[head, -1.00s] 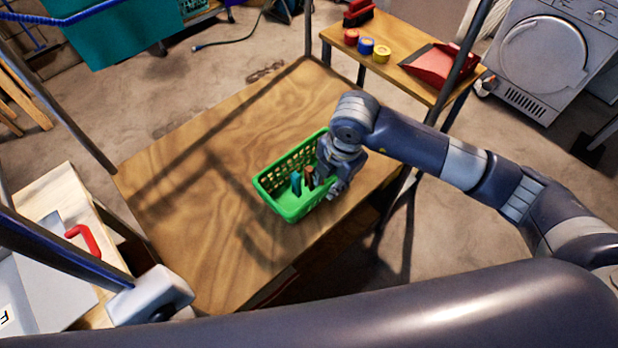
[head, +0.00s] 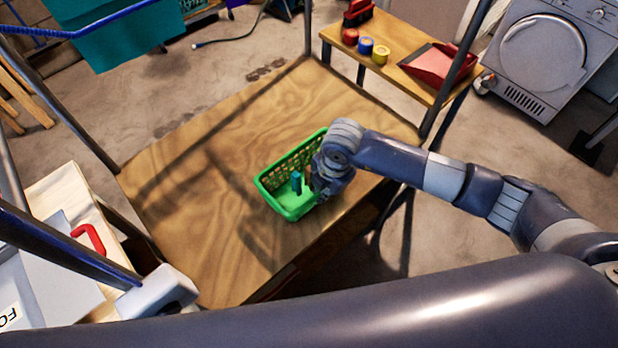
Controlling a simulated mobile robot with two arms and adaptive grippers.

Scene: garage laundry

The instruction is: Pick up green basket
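The green basket (head: 291,206) stands upright on the wooden tabletop (head: 230,170), near its right front edge. It has perforated walls, and a small teal item (head: 296,182) shows inside. My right gripper (head: 318,188) is at the basket's right end, pointing down at the rim, and hides that end and part of the inside. Its fingers are dark and small here, so I cannot tell whether they are apart or closed on the rim. My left gripper is not in view.
Metal posts rise at the table's corners. A smaller wooden table (head: 405,50) at the back right holds a red dustpan (head: 440,68) and several coloured rolls. A dryer (head: 545,55) stands beyond. The tabletop left of the basket is clear.

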